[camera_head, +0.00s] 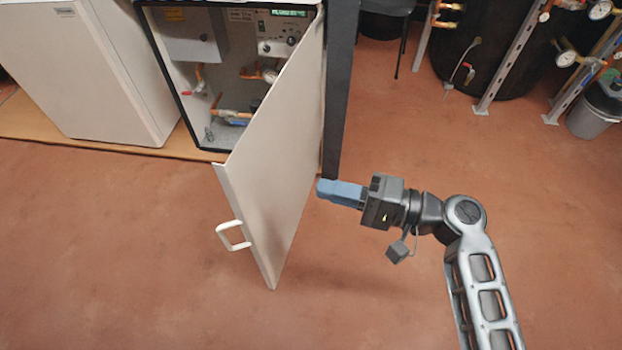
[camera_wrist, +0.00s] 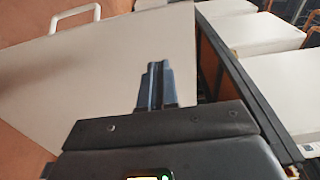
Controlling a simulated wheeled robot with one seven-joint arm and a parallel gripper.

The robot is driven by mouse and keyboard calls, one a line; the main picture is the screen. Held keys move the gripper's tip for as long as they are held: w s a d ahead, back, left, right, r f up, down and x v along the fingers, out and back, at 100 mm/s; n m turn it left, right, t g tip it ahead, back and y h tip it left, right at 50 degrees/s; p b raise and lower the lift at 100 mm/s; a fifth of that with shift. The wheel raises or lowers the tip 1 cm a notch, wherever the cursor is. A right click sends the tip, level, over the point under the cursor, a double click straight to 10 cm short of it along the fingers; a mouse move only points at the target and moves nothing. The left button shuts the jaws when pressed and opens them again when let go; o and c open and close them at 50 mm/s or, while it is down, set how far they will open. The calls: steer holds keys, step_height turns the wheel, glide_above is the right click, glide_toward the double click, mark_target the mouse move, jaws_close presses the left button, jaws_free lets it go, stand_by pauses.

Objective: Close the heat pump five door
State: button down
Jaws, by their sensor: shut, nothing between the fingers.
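The heat pump door (camera_head: 275,150) is a white panel standing partly open, its free edge swung out toward me over the floor. A white handle (camera_head: 233,236) sits on the left face near the free edge. The open cabinet (camera_head: 220,75) behind shows pipes, valves and a panel with a green display. My gripper (camera_head: 322,189) is shut and empty, with blue fingers pointing left at the right face of the door. I cannot tell whether they touch it. In the wrist view, the door (camera_wrist: 110,70) lies ahead of my gripper (camera_wrist: 155,70), with the handle (camera_wrist: 75,17) at upper left.
A closed white cabinet (camera_head: 75,70) stands at the left on a wooden base. A dark upright post (camera_head: 340,90) stands right of the door's hinge side. A black tank (camera_head: 490,50), metal frames and a grey bucket (camera_head: 598,108) are at the back right. The front floor is clear.

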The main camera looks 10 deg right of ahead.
mark_target(246, 170)
steer(key=x, duration=1.2)
steer(key=shift+w+a, duration=0.2)
steer(key=shift+a, duration=0.15)
